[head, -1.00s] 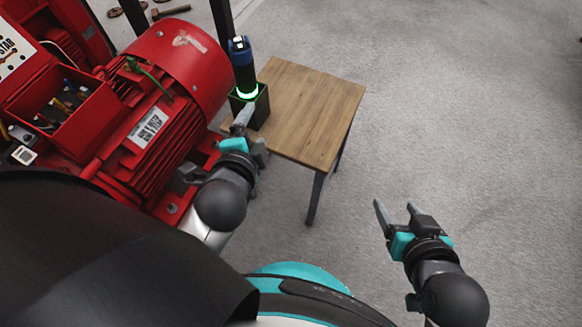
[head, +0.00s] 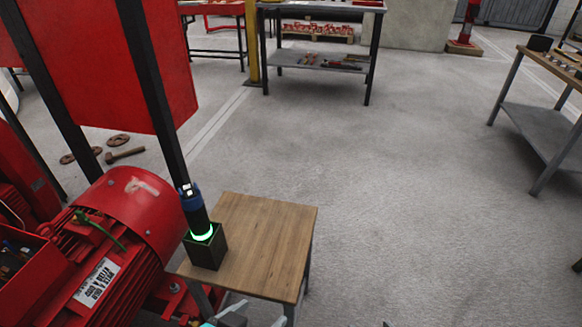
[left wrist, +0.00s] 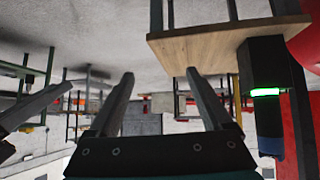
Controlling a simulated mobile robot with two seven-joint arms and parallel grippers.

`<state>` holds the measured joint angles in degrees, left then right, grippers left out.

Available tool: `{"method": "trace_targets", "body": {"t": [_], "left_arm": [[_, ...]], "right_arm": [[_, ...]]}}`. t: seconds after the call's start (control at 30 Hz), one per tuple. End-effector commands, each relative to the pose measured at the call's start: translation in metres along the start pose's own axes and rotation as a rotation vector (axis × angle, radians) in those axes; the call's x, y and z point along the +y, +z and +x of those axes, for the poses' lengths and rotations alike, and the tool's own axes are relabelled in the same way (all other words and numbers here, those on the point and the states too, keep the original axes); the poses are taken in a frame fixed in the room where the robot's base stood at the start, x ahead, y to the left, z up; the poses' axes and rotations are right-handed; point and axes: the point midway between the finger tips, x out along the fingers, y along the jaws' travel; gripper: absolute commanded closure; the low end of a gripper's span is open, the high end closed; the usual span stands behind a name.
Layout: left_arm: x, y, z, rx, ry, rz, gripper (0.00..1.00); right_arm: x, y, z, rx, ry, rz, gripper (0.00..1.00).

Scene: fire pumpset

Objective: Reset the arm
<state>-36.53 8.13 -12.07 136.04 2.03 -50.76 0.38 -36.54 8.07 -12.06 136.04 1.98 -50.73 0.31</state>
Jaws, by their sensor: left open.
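My left gripper (head: 256,313) shows only in part at the bottom edge of the head view, in front of the small wooden table (head: 268,240). In the left wrist view its two fingers (left wrist: 160,76) are apart with nothing between them. A dark blue-and-black device with a glowing green ring (head: 196,212) stands upright in a black square holder (head: 207,250) on the table's left side. The left wrist view is upside down and shows the holder (left wrist: 262,65) and green ring right of the fingers. My right gripper is not clearly seen; only a tiny dark tip shows at the head view's bottom edge.
A red motor (head: 128,215) stands left of the table, close to the holder. Dark posts and a red panel (head: 95,60) rise behind it. Workbenches (head: 320,66) stand at the back and right (head: 545,125). The grey floor between is clear.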

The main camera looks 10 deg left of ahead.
Motion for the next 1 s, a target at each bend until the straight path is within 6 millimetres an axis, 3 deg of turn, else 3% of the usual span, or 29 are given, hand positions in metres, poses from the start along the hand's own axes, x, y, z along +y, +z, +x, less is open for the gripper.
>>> {"method": "trace_targets", "body": {"t": [0.17,0.27,0.63,0.8,1.0], "left_arm": [[-0.002,0.005,0.006,-0.018,-0.005,0.002,0.17],[-0.006,0.018,0.017,-0.055,-0.013,0.005,0.17],[-0.035,0.108,0.056,-0.256,-0.063,0.016,0.17],[-0.05,0.153,0.056,-0.348,-0.086,0.019,0.17],[-0.067,0.205,0.041,-0.457,-0.112,0.021,0.17]], "right_arm": [[0.003,0.005,0.006,-0.016,0.006,-0.004,0.34],[0.007,0.018,0.017,-0.055,0.014,-0.006,0.34],[0.035,0.108,0.056,-0.256,0.062,-0.016,0.34],[0.05,0.153,0.056,-0.348,0.085,-0.019,0.34],[0.067,0.206,0.041,-0.458,0.111,-0.021,0.34]]}}
